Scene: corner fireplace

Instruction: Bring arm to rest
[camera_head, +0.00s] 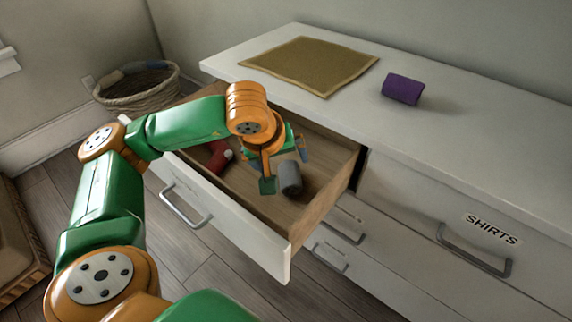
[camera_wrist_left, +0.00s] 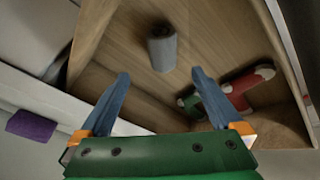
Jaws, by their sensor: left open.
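My left arm comes in from the left in the head view, and its gripper (camera_head: 284,168) is over the open drawer (camera_head: 232,222). In the left wrist view the gripper (camera_wrist_left: 160,85) has its two blue fingers spread wide with nothing between them. A grey rolled item (camera_head: 291,179) lies on the drawer floor beside the gripper. It also shows beyond the fingertips in the left wrist view (camera_wrist_left: 162,50). A red item with white parts (camera_head: 219,157) lies deeper in the drawer, partly hidden by my arm. My right gripper is not in view.
A purple roll (camera_head: 403,89) and a tan cloth (camera_head: 310,65) lie on the white dresser top (camera_head: 470,130). A closed drawer labelled SHIRTS (camera_head: 492,229) is at the right. A wicker basket (camera_head: 138,92) stands at the back left. The open drawer's front juts out over the floor.

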